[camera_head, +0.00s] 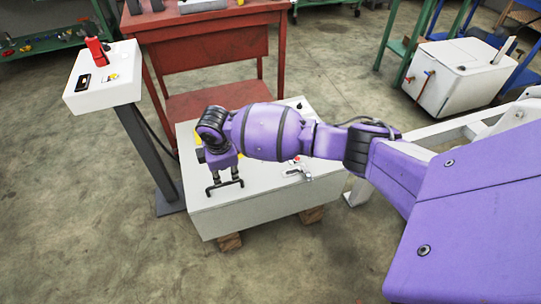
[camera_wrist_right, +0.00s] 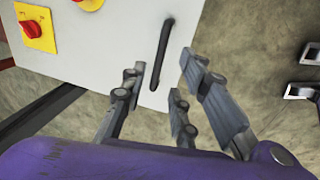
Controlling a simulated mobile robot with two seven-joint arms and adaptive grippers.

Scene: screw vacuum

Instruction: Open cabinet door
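The white cabinet (camera_head: 245,210) sits low on wooden blocks in the middle of the head view. It has a black bar handle (camera_head: 225,188) near its left front; the handle also shows in the right wrist view (camera_wrist_right: 163,48). My right gripper (camera_head: 225,175) points down at the handle from above. In the right wrist view its fingers (camera_wrist_right: 161,66) are spread and empty, with the handle between the tips in the picture. Whether they touch it I cannot tell. The door seam is not clear. My left gripper is out of view.
Red switches on yellow plates (camera_wrist_right: 36,29) sit on the cabinet near the handle. A white control box (camera_head: 104,85) on a post stands left. A red table (camera_head: 210,25) stands behind. A white unit (camera_head: 455,80) stands back right. Floor in front is clear.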

